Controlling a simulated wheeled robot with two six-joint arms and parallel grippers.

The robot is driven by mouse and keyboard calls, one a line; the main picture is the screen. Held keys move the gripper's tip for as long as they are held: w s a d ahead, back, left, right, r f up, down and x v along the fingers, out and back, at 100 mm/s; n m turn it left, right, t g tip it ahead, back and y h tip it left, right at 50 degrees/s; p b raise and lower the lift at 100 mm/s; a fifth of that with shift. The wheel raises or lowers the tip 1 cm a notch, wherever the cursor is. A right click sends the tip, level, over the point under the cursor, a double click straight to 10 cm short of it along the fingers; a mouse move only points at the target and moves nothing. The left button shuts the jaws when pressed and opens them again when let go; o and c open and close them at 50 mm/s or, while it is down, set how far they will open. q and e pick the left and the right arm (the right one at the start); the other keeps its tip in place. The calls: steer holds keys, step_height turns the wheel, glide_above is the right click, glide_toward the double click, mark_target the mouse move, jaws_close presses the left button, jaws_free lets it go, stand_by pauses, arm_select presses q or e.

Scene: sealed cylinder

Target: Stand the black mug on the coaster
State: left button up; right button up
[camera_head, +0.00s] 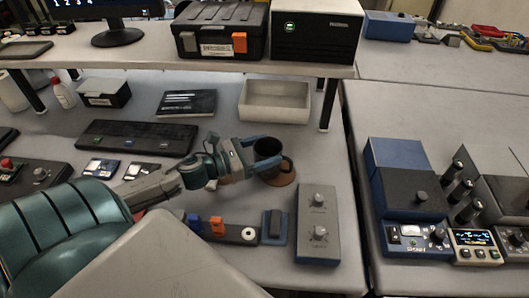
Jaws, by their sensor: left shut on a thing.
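The black mug (268,149) is in the middle of the head view, its open top facing up. My left gripper (255,155) reaches it from the left and is shut on it, with a finger against its side. The brown round coaster (284,180) lies on the bench under and just in front of the mug, partly hidden by it. I cannot tell whether the mug's base touches the coaster or hangs slightly above it. My right gripper is not in view.
A white open bin (275,100) stands behind the mug. In front are a grey box with two knobs (318,222) and a dark strip with small tools (230,233). A black keyboard-like panel (137,137) lies to the left. A shelf (140,60) runs above the back.

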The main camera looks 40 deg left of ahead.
arm_select(q)
steer(key=shift+f, duration=0.2)
steer(key=o, duration=1.2)
steer(key=shift+c, duration=0.2)
